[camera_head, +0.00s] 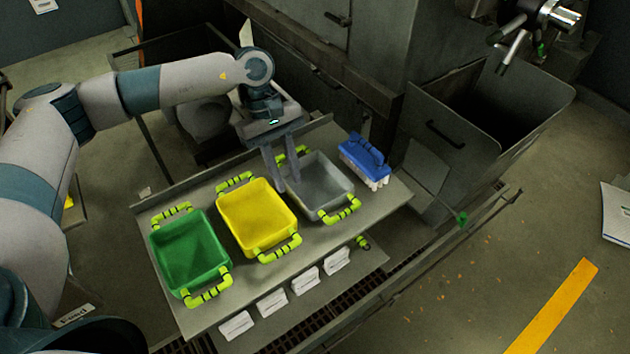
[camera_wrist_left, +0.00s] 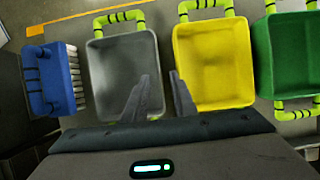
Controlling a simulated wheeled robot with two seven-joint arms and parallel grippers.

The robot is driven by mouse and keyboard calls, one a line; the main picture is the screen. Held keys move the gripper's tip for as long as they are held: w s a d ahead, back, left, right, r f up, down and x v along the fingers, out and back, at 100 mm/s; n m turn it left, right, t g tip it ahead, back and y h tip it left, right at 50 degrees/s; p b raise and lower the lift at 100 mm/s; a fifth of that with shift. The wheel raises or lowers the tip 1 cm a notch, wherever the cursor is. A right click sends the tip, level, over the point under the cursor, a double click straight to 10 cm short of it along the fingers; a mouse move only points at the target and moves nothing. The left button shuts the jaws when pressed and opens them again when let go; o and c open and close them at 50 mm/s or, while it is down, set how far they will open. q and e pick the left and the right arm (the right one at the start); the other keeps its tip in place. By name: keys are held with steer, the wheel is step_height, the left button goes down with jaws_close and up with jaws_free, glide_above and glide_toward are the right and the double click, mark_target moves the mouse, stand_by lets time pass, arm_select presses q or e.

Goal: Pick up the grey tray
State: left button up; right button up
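The grey tray (camera_head: 322,190) is an open rectangular bin with yellow-green handles at its near and far ends. It sits on a metal shelf (camera_head: 215,312), right of the yellow tray (camera_head: 258,215). My left gripper (camera_head: 282,184) points down near the grey tray's left side, with its fingers apart and nothing between them. In the left wrist view the gripper (camera_wrist_left: 160,85) shows over the side of the grey tray (camera_wrist_left: 118,60) that faces the yellow tray (camera_wrist_left: 210,65). I cannot tell whether a finger touches the tray. My right gripper is not in view.
A green tray (camera_head: 190,255) stands left of the yellow one. A blue brush (camera_head: 363,155) with white bristles lies close to the grey tray's right. White labels (camera_head: 272,302) line the lower front ledge. Dark machinery (camera_head: 450,115) rises behind and right.

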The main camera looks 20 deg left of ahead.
mark_target(315, 184)
arm_select(q)
steer(key=shift+s+d+f+p, duration=0.1)
steer(key=shift+d+f+p, duration=0.05)
steer(key=shift+f+p, duration=0.15)
steer(key=shift+p+x, duration=0.6)
steer(key=shift+x, duration=0.35)
steer(key=shift+d+f, duration=0.1)
steer(key=shift+f, duration=0.35)
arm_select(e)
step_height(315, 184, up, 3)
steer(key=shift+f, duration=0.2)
arm_select(q)
jaws_close()
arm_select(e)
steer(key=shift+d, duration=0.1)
